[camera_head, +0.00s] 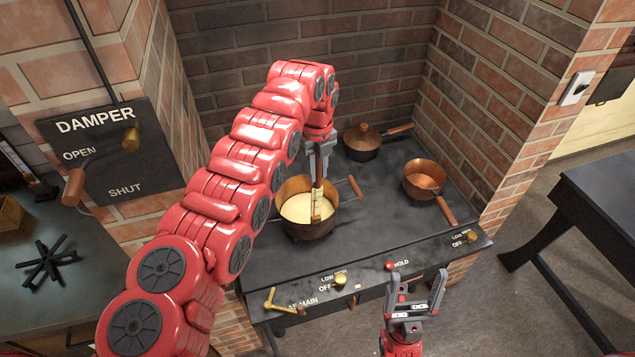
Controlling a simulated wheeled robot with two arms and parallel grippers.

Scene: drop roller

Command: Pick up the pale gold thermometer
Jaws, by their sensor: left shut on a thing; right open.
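The pale gold thermometer (316,205) stands roughly upright in the large copper pot (307,230), its lower part at the cream-coloured contents. My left gripper (320,154) is over the pot, shut on the thermometer's upper part. The jaws and my arm partly hide that upper part. I cannot tell whether the thermometer touches the pot's wall. My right gripper (416,293) is open and empty, in front of the stove's front panel, pointing up.
The black stove (365,222) also holds a lidded pot (362,141) at the back and a small copper saucepan (424,180) at the right. Brick walls close in the back and sides. Knobs line the front panel. A dark table (600,200) stands at right.

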